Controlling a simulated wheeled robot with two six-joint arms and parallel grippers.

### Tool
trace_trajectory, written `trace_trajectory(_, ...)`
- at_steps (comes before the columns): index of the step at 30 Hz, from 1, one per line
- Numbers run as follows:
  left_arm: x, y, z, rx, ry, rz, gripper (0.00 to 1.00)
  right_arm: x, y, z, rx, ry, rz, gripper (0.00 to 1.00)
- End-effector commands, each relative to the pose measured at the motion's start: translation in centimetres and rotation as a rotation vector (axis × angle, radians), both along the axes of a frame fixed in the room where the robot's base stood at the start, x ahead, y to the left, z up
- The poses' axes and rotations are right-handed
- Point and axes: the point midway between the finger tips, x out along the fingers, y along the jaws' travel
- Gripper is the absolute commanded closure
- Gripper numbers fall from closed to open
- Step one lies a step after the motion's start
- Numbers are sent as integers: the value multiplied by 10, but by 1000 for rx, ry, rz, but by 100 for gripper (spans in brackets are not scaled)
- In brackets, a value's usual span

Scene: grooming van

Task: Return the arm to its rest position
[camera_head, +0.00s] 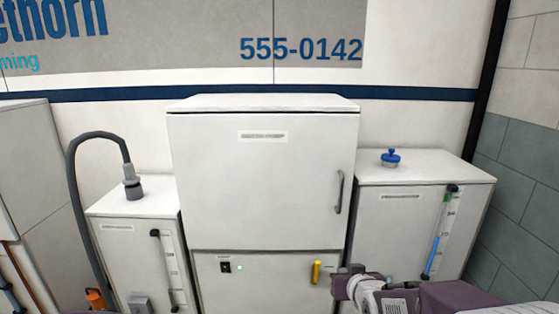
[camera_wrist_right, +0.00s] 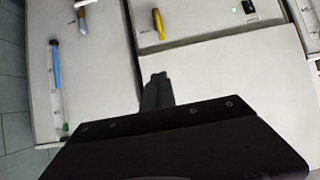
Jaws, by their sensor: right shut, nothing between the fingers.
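My right arm comes in from the lower right in the head view. Its gripper (camera_head: 343,280) is shut and empty, in front of the lower right part of the middle white cabinet (camera_head: 265,180). It appears just right of and below a yellow handle (camera_head: 316,272) on that cabinet's lower panel. In the right wrist view the closed fingers (camera_wrist_right: 157,82) stand together with nothing between them, and the yellow handle (camera_wrist_right: 157,24) shows beyond the tips, apart from them. My left gripper is not in the head view.
A right cabinet (camera_head: 400,215) carries a blue knob (camera_head: 390,157) and a gauge with a blue column (camera_head: 432,256). A left cabinet (camera_head: 125,235) has a grey hose (camera_head: 73,190) on top. The middle cabinet's door has a grey handle (camera_head: 340,192). A tiled wall bounds the right.

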Motion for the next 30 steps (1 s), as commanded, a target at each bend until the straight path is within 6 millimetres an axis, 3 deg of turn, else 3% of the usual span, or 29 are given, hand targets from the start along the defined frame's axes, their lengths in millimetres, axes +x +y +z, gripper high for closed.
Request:
trace_trajectory(3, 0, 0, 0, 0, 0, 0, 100, -63, 6, -56, 6, 277, 8, 100)
trace_trajectory(6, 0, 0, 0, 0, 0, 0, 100, -114, 7, -90, 8, 481, 7, 100)
trace_trajectory(12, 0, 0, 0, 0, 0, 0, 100, -211, 7, -128, 15, 860, 0, 100)
trace_trajectory(13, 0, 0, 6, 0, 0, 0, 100, -223, 7, -123, 16, 909, 1, 100)
trace_trajectory(15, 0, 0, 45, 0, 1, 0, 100, -218, 7, -82, 16, 892, 0, 100)
trace_trajectory(24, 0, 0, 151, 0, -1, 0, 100, -218, 7, 23, 16, 890, 0, 100)
trace_trajectory(27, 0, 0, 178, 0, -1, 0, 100, -218, 7, 50, 16, 889, 0, 100)
trace_trajectory(30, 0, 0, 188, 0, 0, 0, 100, -218, 7, 60, 16, 889, 0, 100)
